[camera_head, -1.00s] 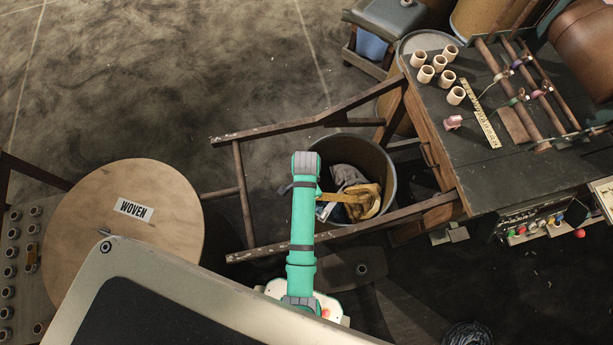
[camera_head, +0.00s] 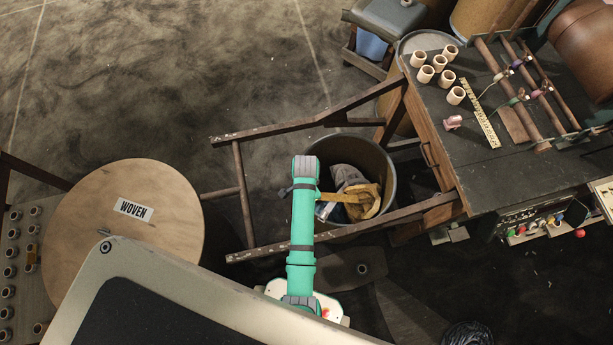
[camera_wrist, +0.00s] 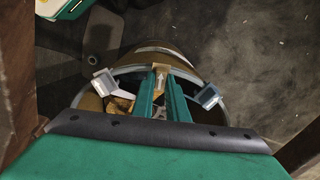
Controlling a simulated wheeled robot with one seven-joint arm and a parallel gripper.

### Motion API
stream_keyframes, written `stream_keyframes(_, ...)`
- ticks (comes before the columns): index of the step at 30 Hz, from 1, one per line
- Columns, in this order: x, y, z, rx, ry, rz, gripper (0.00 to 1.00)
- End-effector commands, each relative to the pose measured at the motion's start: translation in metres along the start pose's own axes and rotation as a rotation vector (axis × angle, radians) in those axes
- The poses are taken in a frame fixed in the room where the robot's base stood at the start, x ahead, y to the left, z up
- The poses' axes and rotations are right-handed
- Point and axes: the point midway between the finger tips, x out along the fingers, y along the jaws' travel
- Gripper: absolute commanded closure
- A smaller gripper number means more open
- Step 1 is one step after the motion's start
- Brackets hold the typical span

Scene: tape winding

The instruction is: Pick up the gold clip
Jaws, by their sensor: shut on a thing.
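My gripper (camera_wrist: 161,92) shows in the wrist view as two green fingers close together. A gold piece with a pale arrow mark, which looks like the gold clip (camera_wrist: 160,78), sits between their ends, so the gripper is shut on it. The fingers are over the round bin (camera_wrist: 205,73). In the head view my green arm reaches over the left side of that bin (camera_head: 388,180). The fingers and the clip are hidden there behind the arm.
A dark bench (camera_head: 470,180) with several cups and a rail rack stands at right. A round board marked WOVEN (camera_head: 165,240) is at left. Open floor lies behind.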

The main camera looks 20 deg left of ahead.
Motion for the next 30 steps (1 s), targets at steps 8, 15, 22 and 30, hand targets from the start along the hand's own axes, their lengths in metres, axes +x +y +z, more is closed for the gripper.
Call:
stream_keyframes(8,-0.04,-0.001,-0.001,0.0,0.002,-0.003,1.0)
stream_keyframes(15,-0.081,-0.001,-0.001,0.0,0.002,-0.003,1.0)
stream_keyframes(22,-0.098,0.0,0.0,0.0,0.0,0.0,1.0)
stream_keyframes(30,-0.099,0.0,0.0,0.0,0.0,0.0,1.0)
